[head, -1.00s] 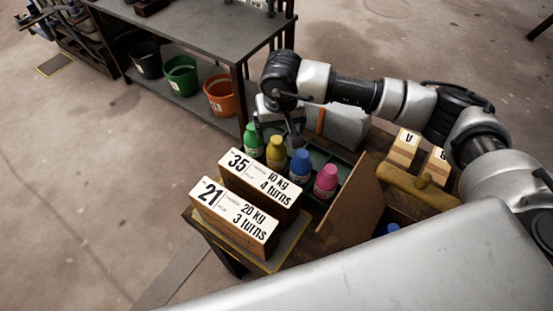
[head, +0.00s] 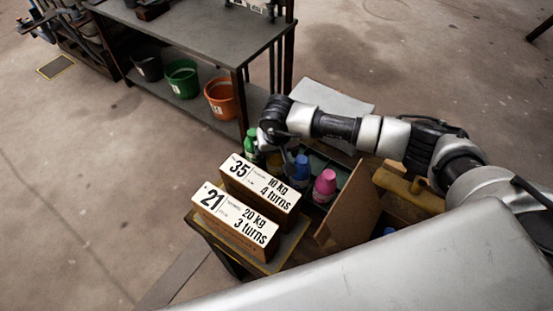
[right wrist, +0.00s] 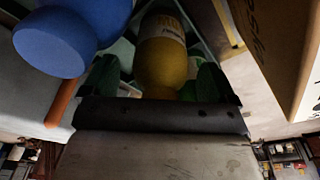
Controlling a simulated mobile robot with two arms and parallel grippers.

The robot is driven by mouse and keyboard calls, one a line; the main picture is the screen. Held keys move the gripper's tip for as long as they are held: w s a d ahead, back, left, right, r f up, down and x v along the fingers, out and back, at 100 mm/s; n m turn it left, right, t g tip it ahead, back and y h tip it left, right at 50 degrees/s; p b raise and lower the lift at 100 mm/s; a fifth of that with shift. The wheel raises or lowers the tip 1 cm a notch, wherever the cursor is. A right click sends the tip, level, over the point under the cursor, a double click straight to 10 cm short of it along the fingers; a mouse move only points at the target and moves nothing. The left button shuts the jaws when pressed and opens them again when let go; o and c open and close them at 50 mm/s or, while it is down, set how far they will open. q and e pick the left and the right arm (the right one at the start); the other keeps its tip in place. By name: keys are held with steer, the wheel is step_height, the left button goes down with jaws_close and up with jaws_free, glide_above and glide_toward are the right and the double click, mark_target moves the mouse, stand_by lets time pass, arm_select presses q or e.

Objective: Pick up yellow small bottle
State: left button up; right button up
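The yellow small bottle (right wrist: 162,62) is in the middle of the right wrist view, between the two dark fingers of my right gripper (right wrist: 156,80). The fingers stand on either side of it with gaps, so the gripper is open around it. In the head view my right gripper (head: 280,150) is down over the bottle row and hides most of the yellow bottle. A green bottle (head: 251,143), a blue bottle (head: 300,168) and a pink bottle (head: 325,185) stand in the same row. The blue bottle (right wrist: 62,38) also shows at upper left in the wrist view. My left gripper is out of view.
Two labelled boxes, "35" (head: 262,188) and "21" (head: 235,222), stand just in front of the row. A brown panel (head: 348,208) rises right of the pink bottle. A grey workbench (head: 195,45) with buckets below stands behind.

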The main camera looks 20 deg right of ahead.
steer(key=c, duration=1.1)
